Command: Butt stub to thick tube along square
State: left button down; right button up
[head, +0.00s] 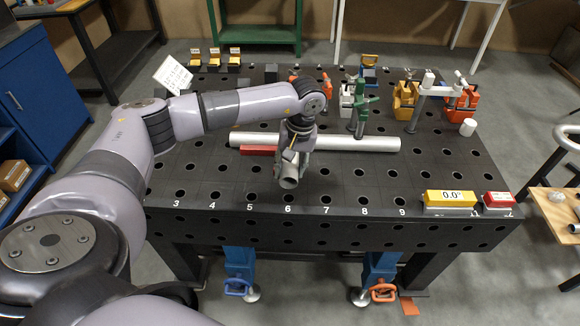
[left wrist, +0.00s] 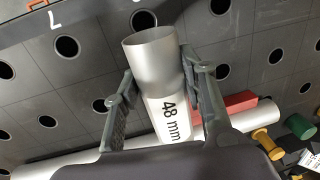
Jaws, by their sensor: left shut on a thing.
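A short grey stub (head: 289,182), an open-ended pipe piece marked "48 mm" (left wrist: 157,62), is between the fingers of my left gripper (head: 293,165). In the left wrist view the fingers close on it from both sides, its open end pointing away from the palm. A long pale thick tube (head: 345,143) lies across the table behind the gripper; part of it is hidden by the gripper. A red bar, likely the square (head: 259,151), lies along the tube's near side, and it also shows in the left wrist view (left wrist: 238,103). The stub is apart from the tube in the head view.
The black table (head: 215,185) has a grid of holes and numbers along its front edge. A green clamp (head: 362,115) stands at the tube. Orange and white clamps stand behind, right. A yellow level reading 0.0° (head: 450,198) and a red block (head: 497,200) sit front right.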

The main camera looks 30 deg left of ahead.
pick_arm(q)
jog(key=shift+f+b, duration=0.9)
jog(key=shift+f, duration=0.3)
jog(key=shift+f, duration=0.2)
jog(key=shift+f+b, duration=0.45)
jog(key=shift+b, duration=0.15)
jog(key=shift+w+a+b, duration=0.15)
jog(key=shift+w+b, duration=0.2)
jog(key=c, duration=0.9)
grip_release()
jog(key=r, duration=0.4)
jog(key=d+r, duration=0.1)
jog(key=r, duration=0.3)
jog(key=w+r, duration=0.1)
jog(key=r, duration=0.3)
jog(key=shift+d, duration=0.3)
jog(key=shift+f, duration=0.1)
